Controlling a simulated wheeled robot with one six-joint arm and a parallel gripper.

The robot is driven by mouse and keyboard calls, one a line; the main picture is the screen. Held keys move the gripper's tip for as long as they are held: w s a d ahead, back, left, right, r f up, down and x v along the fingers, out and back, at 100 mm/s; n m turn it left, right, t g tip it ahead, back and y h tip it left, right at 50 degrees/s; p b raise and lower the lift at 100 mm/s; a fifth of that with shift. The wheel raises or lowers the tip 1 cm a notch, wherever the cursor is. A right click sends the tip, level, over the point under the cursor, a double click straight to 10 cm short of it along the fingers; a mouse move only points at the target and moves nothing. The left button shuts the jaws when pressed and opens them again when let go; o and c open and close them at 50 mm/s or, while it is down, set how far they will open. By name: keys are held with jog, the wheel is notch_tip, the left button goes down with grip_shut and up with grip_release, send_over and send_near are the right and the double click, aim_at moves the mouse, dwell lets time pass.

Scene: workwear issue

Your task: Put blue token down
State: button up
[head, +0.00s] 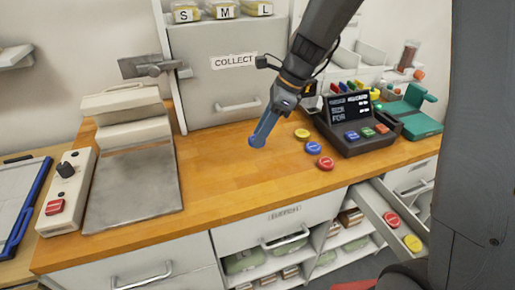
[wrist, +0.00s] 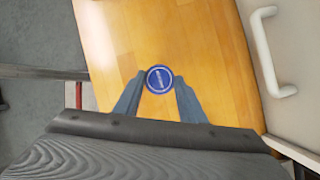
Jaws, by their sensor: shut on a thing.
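My gripper (head: 256,139) hangs over the wooden counter (head: 225,175), left of the tokens there, with its blue fingers pointing down. In the wrist view, a round blue token (wrist: 160,78) with a pale label sits between the fingertips, and the gripper (wrist: 159,82) is shut on it. In the head view the held token blends with the blue fingertips. I cannot tell how far it is above the wood. Another blue token (head: 313,148) lies on the counter, between a yellow token (head: 302,134) and a red token (head: 325,163).
A dark terminal (head: 352,120) with coloured buttons stands right of the tokens. A grey cabinet marked COLLECT (head: 210,85) stands behind. A grey plate device (head: 135,185) is at left. An open drawer (head: 375,212) at lower right holds red and yellow tokens. The counter's middle is clear.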

jog(key=shift+f+p, duration=0.35)
jog(key=shift+f, duration=3.15)
jog(key=o, duration=1)
jog(key=shift+o, duration=0.2)
jog(key=shift+d+r, duration=0.1)
jog(key=shift+r, duration=0.15)
jog(key=b+v, duration=0.2)
jog(key=v, duration=0.8)
jog(key=s+d+f+n+h, duration=0.2)
jog(key=s+d+f+n, duration=0.1)
jog(key=s+d+n, duration=0.2)
jog(key=s+d+f+n+t+h, duration=0.1)
jog(key=s+d+f+n+h, duration=0.2)
jog(key=s+n, duration=0.7)
jog(key=d+f+n, duration=0.1)
jog(key=d+n, duration=0.1)
jog(key=n, duration=0.2)
jog(key=shift+s+n, duration=0.3)
